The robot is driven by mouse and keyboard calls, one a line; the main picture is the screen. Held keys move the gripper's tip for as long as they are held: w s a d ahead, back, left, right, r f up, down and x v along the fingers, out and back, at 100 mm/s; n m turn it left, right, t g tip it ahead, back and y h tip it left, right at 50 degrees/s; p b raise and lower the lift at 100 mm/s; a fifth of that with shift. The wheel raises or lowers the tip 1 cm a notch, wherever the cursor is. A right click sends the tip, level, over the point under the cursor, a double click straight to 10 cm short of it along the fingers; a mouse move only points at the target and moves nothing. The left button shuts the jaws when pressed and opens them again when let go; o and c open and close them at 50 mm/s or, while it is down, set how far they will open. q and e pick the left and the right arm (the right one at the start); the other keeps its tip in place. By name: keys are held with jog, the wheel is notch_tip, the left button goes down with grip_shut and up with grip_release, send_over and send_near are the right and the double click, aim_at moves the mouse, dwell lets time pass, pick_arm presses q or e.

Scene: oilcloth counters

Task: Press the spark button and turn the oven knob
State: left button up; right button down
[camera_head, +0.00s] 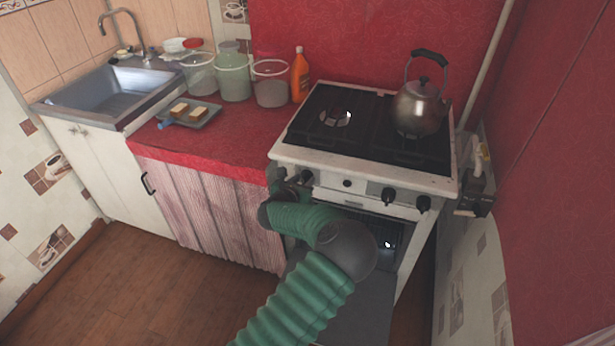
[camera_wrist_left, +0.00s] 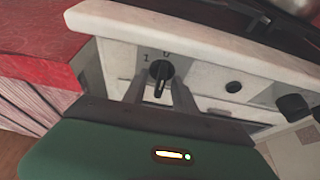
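The oven knob, seemingly the leftmost black knob (camera_wrist_left: 161,74) on the white stove's front panel, sits beside the marks "1" and "0" in the wrist view. It also shows in the head view (camera_head: 306,177). My left gripper (camera_wrist_left: 160,92) is open, one finger on each side of this knob, with visible gaps; contact is not clear. In the head view my left gripper (camera_head: 290,182) is at the panel's left end, partly hidden by my green-sleeved arm. A small round black button (camera_wrist_left: 234,87), seemingly the spark button, is right of the knob, also in the head view (camera_head: 347,183). My right gripper is out of view.
Two more black knobs (camera_head: 388,196) (camera_head: 423,203) are right on the panel. A kettle (camera_head: 418,110) stands on the stove top. The red counter (camera_head: 235,135) at left holds jars, an orange bottle (camera_head: 300,75) and a tray (camera_head: 205,117). A wall stands right of the stove.

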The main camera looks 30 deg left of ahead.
pick_arm(q)
jog(key=shift+s+r, duration=0.2)
jog(key=shift+w+d+f, duration=0.1)
grip_shut()
